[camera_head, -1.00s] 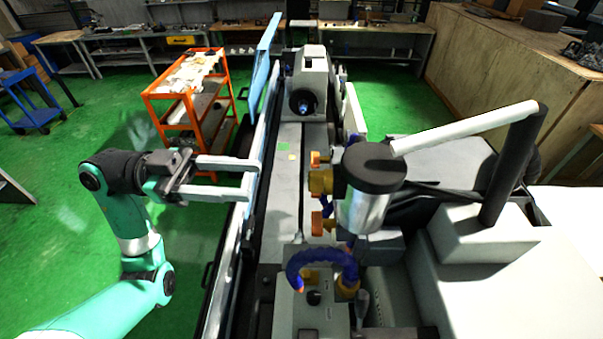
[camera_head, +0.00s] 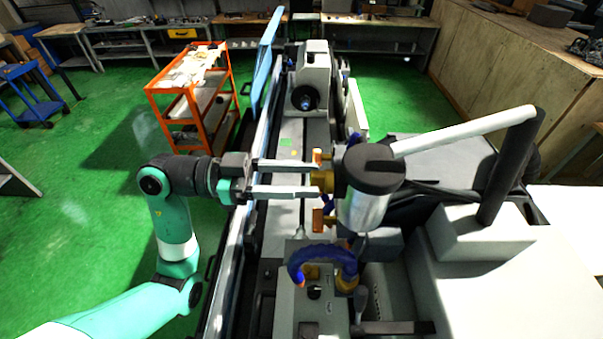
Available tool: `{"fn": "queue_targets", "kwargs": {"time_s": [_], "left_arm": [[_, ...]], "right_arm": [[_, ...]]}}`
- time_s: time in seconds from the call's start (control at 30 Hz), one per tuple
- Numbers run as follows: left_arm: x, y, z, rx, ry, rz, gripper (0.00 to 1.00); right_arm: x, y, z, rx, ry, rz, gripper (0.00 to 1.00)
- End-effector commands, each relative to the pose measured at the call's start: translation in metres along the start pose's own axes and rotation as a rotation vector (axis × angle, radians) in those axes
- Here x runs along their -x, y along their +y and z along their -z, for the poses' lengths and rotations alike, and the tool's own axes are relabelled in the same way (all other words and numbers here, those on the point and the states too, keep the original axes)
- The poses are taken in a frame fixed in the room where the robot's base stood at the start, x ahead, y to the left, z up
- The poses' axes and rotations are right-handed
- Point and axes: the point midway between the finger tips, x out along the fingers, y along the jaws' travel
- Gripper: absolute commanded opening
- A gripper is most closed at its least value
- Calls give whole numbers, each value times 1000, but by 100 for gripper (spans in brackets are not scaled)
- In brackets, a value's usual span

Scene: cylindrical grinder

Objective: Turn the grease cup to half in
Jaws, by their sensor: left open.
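Several brass-yellow fittings stick out to the left from the silver cylinder with a black cap (camera_head: 372,170). The middle, larger knob (camera_head: 326,181) seems to be the grease cup, though I cannot be sure. My left gripper (camera_head: 317,179) reaches in from the left, its two pale fingers apart. The tips lie on either side of this knob in the picture, and the near finger partly covers it. I cannot tell whether they touch it. An orange fitting (camera_head: 317,156) shows just beyond the far finger, another (camera_head: 318,220) on the near side. My right gripper is out of view.
A blue hose (camera_head: 318,255) arches over the grey block close in front. The grinder's long bed runs under my left gripper toward the headstock (camera_head: 312,80). A blue guard panel (camera_head: 266,62) and an orange cart (camera_head: 190,95) stand at left.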

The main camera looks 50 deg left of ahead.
Motion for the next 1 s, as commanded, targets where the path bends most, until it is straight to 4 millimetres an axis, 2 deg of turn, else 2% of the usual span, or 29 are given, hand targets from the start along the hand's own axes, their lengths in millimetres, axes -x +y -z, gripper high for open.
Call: {"fn": "queue_targets", "kwargs": {"time_s": [0.27, 0.53, 1.0], "left_arm": [[-2, 0, 0, 0, 0, 1, 48], [-2, 0, 0, -1, 1, 1, 0], [-2, 0, 0, -26, 1, 1, 0]], "right_arm": [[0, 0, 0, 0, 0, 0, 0], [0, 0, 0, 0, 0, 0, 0], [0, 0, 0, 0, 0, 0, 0]]}}
